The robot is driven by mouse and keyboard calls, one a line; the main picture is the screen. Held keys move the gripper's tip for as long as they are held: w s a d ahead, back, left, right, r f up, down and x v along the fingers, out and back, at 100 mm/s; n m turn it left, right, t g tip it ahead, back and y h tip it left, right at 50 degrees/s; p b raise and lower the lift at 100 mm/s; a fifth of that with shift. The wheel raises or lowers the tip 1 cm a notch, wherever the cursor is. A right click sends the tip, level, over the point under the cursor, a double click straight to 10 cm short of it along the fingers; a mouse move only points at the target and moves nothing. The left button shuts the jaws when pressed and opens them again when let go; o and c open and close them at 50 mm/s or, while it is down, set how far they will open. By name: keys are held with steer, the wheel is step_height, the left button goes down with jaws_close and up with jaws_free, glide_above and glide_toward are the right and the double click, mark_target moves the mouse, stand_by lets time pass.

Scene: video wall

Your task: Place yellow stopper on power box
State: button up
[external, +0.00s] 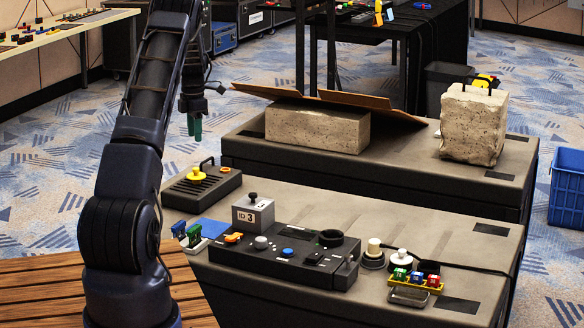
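A yellow, knob-like piece (196,174), which looks like the yellow stopper, sits upright on a flat black box with a handle (212,190) at the left end of the front table. I cannot tell for sure whether this black box is the power box. A small grey box marked "ID 3" (253,215) stands to its right. My gripper (195,136) points down in the air, above and behind the black box in the picture, apart from the yellow piece. Its teal fingers are small here, and whether they are open is unclear. Nothing is seen hanging from them.
A black control panel (285,258) with knobs fills the front table's middle. Right of it are a cream-topped knob (374,250), a white-topped knob (402,258) and a yellow tray of coloured blocks (417,282). Behind, a long stone block (317,130) and a tall one (473,125) stand on another table.

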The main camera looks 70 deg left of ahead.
steer(key=shift+r, duration=0.6)
